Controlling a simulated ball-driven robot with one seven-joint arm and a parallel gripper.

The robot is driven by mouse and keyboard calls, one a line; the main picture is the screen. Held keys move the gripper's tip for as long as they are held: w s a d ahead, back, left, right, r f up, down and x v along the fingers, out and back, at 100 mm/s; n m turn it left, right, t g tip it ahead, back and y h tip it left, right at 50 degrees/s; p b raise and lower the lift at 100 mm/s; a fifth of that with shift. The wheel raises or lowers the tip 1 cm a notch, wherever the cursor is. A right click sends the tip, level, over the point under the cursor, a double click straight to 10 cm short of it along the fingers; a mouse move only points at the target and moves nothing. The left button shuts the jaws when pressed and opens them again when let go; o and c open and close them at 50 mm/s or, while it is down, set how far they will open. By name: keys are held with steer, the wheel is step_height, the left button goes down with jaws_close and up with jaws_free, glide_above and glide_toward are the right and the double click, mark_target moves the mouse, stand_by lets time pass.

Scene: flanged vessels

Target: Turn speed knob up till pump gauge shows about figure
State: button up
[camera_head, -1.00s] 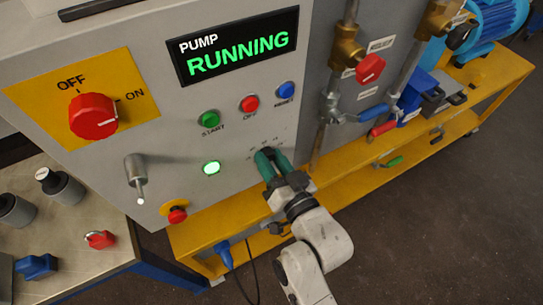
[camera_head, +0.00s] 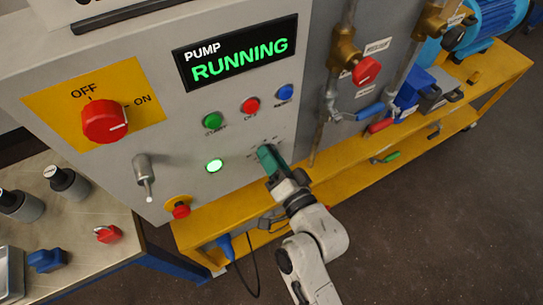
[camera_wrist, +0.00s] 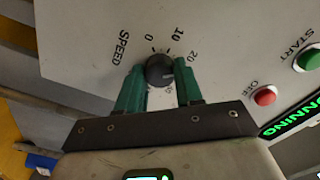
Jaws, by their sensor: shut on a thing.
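The dark round speed knob (camera_wrist: 159,69) sits on the grey panel between the two green fingers of my gripper (camera_wrist: 160,80) in the wrist view. The fingers are shut on its sides. Printed figures 0, 10 and 20 and the word SPEED show around it; lower figures are partly hidden by the fingers. The knob's exact setting is hard to read. In the head view my gripper (camera_head: 267,154) meets the lower right of the panel and hides the knob. I cannot make out a pump gauge in either view.
START (camera_head: 212,121), OFF (camera_head: 250,105) and blue (camera_head: 285,92) buttons sit above my gripper. A green lamp (camera_head: 214,165) is lit to its left. A red OFF/ON switch (camera_head: 105,121) is farther left; a yellow bench (camera_head: 225,217) runs below.

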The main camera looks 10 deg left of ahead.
steer(key=o, duration=1)
steer(key=shift+o, duration=0.2)
steer(key=b+v, duration=0.3)
steer(key=v, duration=0.8)
steer(key=shift+w, duration=0.1)
steer(key=s+d+f+n+g+h, duration=0.2)
steer(key=d+f+n+g+h, duration=0.15)
steer(key=d+f, duration=0.4)
steer(key=s+d+f+g+h, duration=0.3)
steer(key=s+d+g, duration=0.2)
steer(key=s+d, duration=0.3)
steer(key=s+d+f+g+h, duration=0.3)
steer(key=s+d+f+g, duration=0.1)
steer(key=s+d, duration=0.3)
steer(key=shift+s+d+g+h, duration=0.4)
steer(key=shift+d+g, duration=0.35)
steer(key=shift+d, duration=0.35)
